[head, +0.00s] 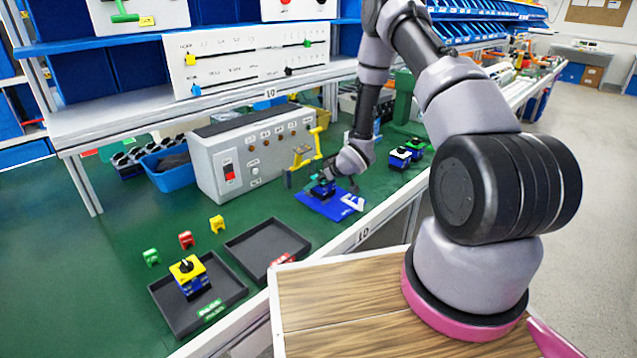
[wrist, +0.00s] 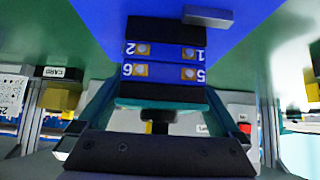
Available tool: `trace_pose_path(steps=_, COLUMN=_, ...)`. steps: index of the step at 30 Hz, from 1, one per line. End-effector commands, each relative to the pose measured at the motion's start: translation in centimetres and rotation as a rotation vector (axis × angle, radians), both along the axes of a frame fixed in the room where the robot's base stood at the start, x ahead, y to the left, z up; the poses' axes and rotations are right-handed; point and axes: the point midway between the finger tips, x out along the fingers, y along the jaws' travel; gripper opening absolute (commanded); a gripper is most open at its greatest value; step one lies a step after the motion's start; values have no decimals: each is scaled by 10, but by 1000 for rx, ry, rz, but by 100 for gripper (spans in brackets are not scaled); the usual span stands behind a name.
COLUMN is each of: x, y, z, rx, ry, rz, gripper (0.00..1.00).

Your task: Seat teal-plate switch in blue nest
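The teal-plate switch (wrist: 163,103) fills the middle of the wrist view, with a black body, blue numbered terminal strips and a dark shaft pointing toward my wrist. My gripper (wrist: 160,98) has a finger at each side of the teal plate and looks shut on it. In the head view my gripper (head: 324,181) is low over the blue nest (head: 314,204), a flat blue base with a white-marked front corner. The switch (head: 323,190) is small and partly hidden there. I cannot tell whether it touches the nest. A grey block (wrist: 208,17) sits on the blue surface beside the switch.
Two other switches (head: 400,158) stand right of the arm. A yellow-plate switch (head: 188,272) sits in a black tray (head: 235,288); another tray (head: 265,245) looks empty.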

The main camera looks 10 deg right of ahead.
Motion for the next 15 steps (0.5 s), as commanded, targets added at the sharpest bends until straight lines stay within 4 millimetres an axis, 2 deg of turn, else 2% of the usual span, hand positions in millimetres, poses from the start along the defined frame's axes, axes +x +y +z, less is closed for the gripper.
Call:
trace_pose_path(steps=9, x=-2, y=-2, z=6, rx=1, ry=0, rz=-2, gripper=100)
trace_pose_path(steps=15, x=-22, y=-16, z=32, rx=1, ry=0, rz=-4, gripper=100)
